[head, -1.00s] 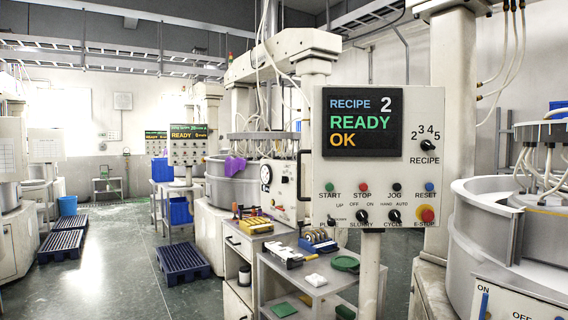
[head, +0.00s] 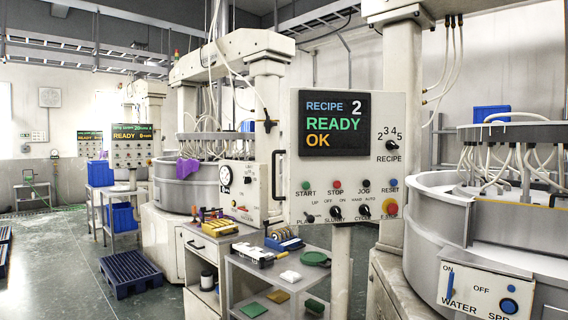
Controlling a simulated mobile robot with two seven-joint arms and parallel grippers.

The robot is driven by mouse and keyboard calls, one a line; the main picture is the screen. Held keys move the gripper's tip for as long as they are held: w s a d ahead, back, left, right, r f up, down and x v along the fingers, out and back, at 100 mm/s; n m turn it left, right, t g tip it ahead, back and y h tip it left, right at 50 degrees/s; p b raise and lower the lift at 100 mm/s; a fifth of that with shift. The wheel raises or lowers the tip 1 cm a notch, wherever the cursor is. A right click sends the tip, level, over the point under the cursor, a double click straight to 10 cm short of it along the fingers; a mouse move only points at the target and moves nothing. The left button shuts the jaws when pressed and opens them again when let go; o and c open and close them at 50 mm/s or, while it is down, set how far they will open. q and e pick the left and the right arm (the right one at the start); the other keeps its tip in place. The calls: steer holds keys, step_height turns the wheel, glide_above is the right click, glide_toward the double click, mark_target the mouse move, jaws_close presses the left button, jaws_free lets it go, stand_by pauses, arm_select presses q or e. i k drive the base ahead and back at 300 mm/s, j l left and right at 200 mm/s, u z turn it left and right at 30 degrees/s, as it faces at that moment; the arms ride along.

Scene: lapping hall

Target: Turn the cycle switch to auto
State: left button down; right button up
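The cycle switch (head: 362,212) is a small black rotary knob on the lower right of the pale control panel (head: 296,150), with HAND and AUTO printed above it. Its exact pointer direction is too small to tell. The slurry switch (head: 336,212) is to its left and the red and yellow emergency stop (head: 390,207) to its right. The screen (head: 334,123) reads RECIPE 2, READY, OK. Neither of my grippers shows in the head view.
A grey cart (head: 262,277) with small items and a cabinet (head: 197,250) stand below and left of the panel. A large round lapping machine (head: 425,215) is close on the right. A blue pallet (head: 130,274) lies on the floor at left, with open floor around it.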

mark_target(364, 208)
steer(key=i+l, duration=0.2)
steer(key=l, duration=0.15)
steer(key=i+l+u, duration=0.1)
steer(key=l, duration=0.3)
steer(key=i+l, duration=0.25)
steer(key=l, duration=0.15)
steer(key=i+l+u, duration=0.1)
steer(key=l, duration=0.25)
steer(key=i, duration=0.1)
